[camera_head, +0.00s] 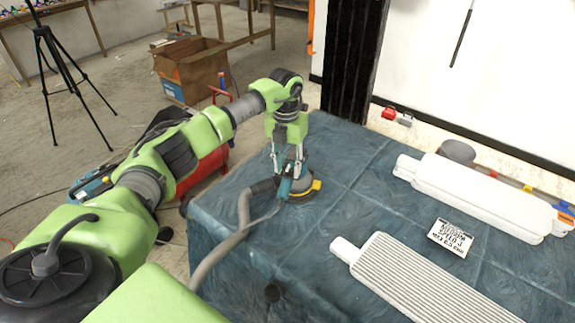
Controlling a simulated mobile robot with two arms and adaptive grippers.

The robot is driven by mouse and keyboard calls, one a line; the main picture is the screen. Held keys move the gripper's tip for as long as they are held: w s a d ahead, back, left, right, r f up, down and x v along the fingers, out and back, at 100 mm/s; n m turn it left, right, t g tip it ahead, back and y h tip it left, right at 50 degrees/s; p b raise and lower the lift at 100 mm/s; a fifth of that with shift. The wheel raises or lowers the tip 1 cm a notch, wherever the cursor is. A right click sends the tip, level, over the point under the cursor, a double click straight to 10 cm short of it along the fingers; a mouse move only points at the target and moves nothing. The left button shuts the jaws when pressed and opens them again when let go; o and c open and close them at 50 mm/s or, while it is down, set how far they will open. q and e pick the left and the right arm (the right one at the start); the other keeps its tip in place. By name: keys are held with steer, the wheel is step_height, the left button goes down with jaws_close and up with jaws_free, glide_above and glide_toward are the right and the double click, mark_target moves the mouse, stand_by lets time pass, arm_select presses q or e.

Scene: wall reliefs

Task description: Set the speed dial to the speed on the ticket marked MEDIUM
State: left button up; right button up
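A sander-like power tool (299,186), with a teal, grey and yellow body, sits on the blue cloth of the table near its far left edge. A grey hose (243,215) runs from it towards the front. My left gripper (287,172) points down just above the tool, its fingers apart; I cannot tell whether they touch it. The speed dial cannot be made out; the gripper may hide it. A white ticket (451,237) with black print lies on the cloth to the right. It seems to read MEDIUM with a speed of 3, but the print is small. My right gripper is not in view.
A ribbed white panel (428,282) lies in front of the ticket. A smooth white relief (480,197) and a grey round object (457,152) are behind it. A black post (350,60) rises behind the table. Bare cloth lies between tool and panel.

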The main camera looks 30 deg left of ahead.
arm_select(q)
jaws_close()
steer(key=shift+m, duration=0.4)
steer(key=shift+m+b, duration=0.7)
steer(key=shift+m, duration=0.3)
steer(key=m+b, duration=0.1)
steer(key=m, duration=0.1)
steer(key=shift+m, duration=0.3)
steer(key=m+b, duration=0.1)
steer(key=m, duration=0.2)
steer(key=shift+m, duration=1.8)
steer(key=shift+b, duration=0.3)
